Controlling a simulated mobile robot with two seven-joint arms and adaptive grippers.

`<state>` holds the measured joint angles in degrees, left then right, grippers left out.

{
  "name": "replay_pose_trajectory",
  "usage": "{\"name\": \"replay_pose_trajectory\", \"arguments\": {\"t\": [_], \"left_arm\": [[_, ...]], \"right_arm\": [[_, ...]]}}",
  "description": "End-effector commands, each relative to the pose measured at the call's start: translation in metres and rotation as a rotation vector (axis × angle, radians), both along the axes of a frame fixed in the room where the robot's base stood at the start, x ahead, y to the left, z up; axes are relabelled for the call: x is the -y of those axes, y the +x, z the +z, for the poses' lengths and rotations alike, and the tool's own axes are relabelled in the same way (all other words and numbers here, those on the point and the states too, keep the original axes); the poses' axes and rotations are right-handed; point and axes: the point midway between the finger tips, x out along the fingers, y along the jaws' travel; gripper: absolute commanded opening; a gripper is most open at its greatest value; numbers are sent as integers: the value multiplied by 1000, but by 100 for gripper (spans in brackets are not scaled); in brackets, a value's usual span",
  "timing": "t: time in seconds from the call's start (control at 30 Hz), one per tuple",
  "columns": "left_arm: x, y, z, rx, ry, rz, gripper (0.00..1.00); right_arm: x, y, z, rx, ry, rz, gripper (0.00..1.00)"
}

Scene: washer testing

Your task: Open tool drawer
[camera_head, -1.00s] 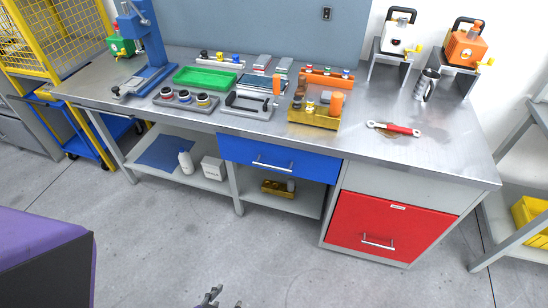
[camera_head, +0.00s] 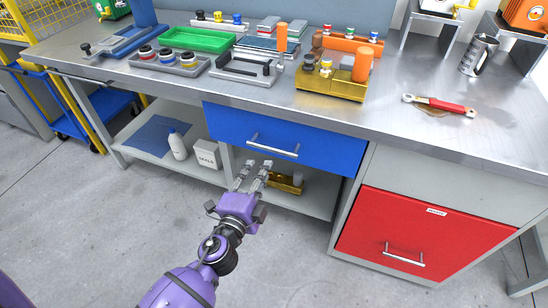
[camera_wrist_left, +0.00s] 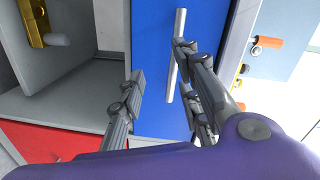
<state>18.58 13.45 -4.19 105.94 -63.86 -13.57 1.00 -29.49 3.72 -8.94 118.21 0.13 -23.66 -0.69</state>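The blue drawer (camera_head: 325,150) under the workbench is shut, with a horizontal silver bar handle (camera_head: 273,146) on its front. My left gripper (camera_head: 254,172) is open and empty, reaching up from below, its fingertips just below and left of the handle in the head view. In the left wrist view, the blue drawer front (camera_wrist_left: 150,50) fills the middle. The handle (camera_wrist_left: 180,28) lies beside and partly behind one finger of my gripper (camera_wrist_left: 162,80); the other finger is well apart from it. I cannot tell whether anything touches. My right gripper is not in view.
A red drawer (camera_head: 430,240) with a silver handle is shut at the right. The lower shelf holds a white bottle (camera_head: 177,145), a white box (camera_head: 206,153) and a yellow block (camera_head: 287,184). The workbench top (camera_head: 300,110) carries trays and parts. Floor in front is clear.

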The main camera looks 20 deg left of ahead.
Motion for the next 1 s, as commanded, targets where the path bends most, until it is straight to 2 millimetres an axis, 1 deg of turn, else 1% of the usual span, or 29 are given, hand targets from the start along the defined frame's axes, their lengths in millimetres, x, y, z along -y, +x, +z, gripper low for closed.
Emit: {"name": "replay_pose_trajectory", "arguments": {"t": [0.03,0.1,0.2,0.27,0.37,0.43,0.6,0.73,0.83,1.0], "left_arm": [[0,8,4,31,85,-13,31],[0,9,11,54,183,-26,31],[2,9,15,69,267,-40,31],[3,10,16,76,292,-47,31],[5,18,18,80,301,-54,31],[6,28,18,80,299,-55,31],[7,56,18,80,299,-54,31],[7,74,16,78,298,-53,31],[7,82,16,76,297,-53,31],[7,87,15,76,296,-53,31]], "right_arm": [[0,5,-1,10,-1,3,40],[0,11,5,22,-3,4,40],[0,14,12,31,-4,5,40],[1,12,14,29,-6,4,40],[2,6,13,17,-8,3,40],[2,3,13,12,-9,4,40],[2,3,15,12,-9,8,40],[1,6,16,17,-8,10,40],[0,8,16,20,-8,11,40],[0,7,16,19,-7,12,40]]}}
